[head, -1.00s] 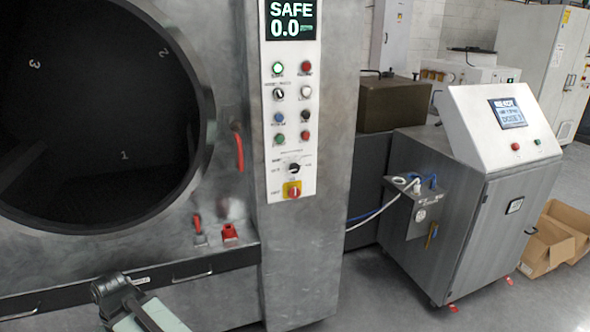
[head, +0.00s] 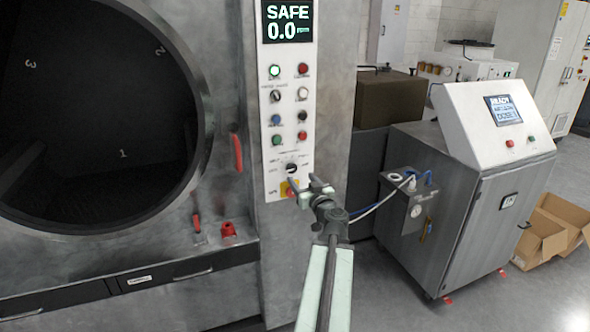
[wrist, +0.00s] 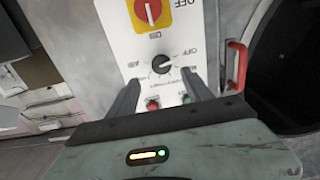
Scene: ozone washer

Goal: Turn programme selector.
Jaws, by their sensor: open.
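The programme selector (head: 291,168) is a black rotary knob low on the white control panel (head: 288,105), with printed marks around it. In the wrist view the selector (wrist: 162,63) appears upside down, above and between the finger tips. My gripper (head: 304,181) is open and empty in front of the panel, just below the selector in the head view. Its two dark fingers (wrist: 161,88) are apart in the wrist view and point at the panel. I see no contact with the knob. The gripper partly hides the yellow and red switch (head: 289,190) in the head view.
The yellow and red OFF switch (wrist: 150,12) is close to the selector. Buttons (head: 276,118) fill the panel above, under a display (head: 288,22) reading SAFE 0.0. A red handle (head: 237,152) is to the left.

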